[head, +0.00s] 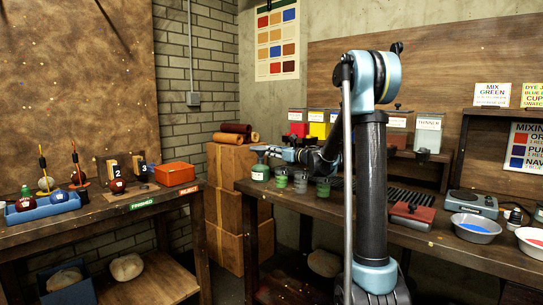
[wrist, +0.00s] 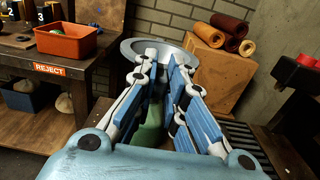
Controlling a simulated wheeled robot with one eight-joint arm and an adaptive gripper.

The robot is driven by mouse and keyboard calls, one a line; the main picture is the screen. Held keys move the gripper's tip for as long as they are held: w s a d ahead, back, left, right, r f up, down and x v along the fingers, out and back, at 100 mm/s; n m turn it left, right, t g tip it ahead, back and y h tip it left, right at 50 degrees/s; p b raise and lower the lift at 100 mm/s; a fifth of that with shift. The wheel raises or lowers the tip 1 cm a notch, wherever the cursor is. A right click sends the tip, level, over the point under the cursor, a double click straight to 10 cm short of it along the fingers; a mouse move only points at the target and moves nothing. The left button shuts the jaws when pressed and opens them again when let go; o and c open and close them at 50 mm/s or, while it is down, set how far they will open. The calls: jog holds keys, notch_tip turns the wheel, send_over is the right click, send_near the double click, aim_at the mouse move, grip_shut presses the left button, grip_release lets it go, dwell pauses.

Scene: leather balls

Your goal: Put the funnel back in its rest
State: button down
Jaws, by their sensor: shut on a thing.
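A grey metal funnel (wrist: 133,47) sits between the fingertips of my gripper in the wrist view, its wide round rim facing up. My gripper (wrist: 160,62) is shut on it; the fingers hide its lower part. The funnel is too small there to make out clearly. A green shape (wrist: 150,135) shows below, between the fingers, in the wrist view. I cannot pick out the funnel's rest in either view.
Several cups (head: 300,182) stand near the jar. Colored bins (head: 318,125) line the bench's back. A red-topped box (head: 411,216), a scale (head: 472,203) and a bowl of blue (head: 475,228) lie to the right. Boxes with leather rolls (head: 236,133) stand left of the bench.

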jog(key=shift+r, duration=1)
jog(key=shift+r, duration=0.35)
jog(key=shift+r, duration=0.35)
jog(key=shift+r, duration=0.3)
jog(key=shift+r, duration=0.35)
jog(key=shift+r, duration=0.1)
jog(key=shift+f, duration=1.6)
